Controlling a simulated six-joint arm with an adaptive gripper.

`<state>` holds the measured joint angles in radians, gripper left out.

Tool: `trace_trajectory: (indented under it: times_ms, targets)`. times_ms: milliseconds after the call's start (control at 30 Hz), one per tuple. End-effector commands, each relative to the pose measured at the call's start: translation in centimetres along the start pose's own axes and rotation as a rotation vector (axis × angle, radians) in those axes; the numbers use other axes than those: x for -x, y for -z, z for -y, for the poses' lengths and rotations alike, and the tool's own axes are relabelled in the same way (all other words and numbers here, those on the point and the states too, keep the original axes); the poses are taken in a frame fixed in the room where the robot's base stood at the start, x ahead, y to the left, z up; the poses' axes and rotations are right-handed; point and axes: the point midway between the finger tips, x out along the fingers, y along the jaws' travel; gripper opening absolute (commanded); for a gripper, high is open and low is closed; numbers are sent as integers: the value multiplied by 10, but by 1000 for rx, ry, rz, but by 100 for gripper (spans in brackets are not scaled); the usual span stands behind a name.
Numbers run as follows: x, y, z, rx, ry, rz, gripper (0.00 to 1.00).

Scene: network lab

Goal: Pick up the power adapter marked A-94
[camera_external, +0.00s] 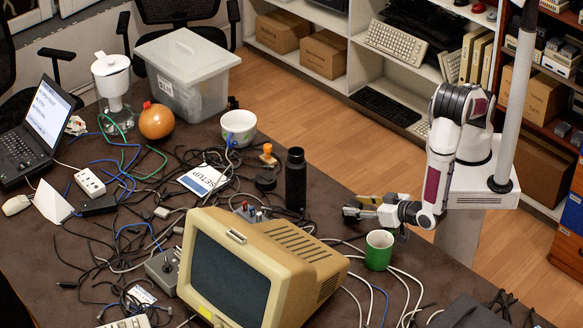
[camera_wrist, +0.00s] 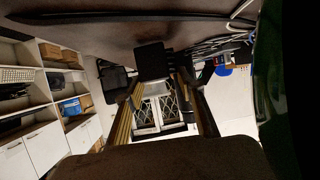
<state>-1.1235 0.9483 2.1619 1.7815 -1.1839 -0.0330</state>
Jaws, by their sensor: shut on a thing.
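My gripper (camera_external: 362,209) is low over the right edge of the table, just behind the green mug. In the wrist view my gripper (camera_wrist: 155,75) has its two fingers closed on a small black block, which looks like a power adapter (camera_wrist: 150,58). In the external view only a dark bit of it shows at the fingertips, and I cannot tell whether it touches the table. No A-94 marking is readable in either view. Another dark adapter-like block (camera_external: 98,205) lies at the left beside the white power strip.
The green mug (camera_external: 379,250) stands close in front of my gripper; its dark green side fills the wrist view's right edge. A beige monitor (camera_external: 285,255), a black bottle (camera_external: 295,180) and many tangled cables crowd the table (camera_external: 335,170). Open floor lies beyond the edge.

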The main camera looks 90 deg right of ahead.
Motion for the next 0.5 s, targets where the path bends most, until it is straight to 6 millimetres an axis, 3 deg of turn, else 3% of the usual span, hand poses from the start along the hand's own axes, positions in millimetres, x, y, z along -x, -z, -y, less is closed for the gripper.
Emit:
trace_trajectory:
  times_ms: [500]
  targets:
    - [20, 48, 0, -4, 1, -1, 13]
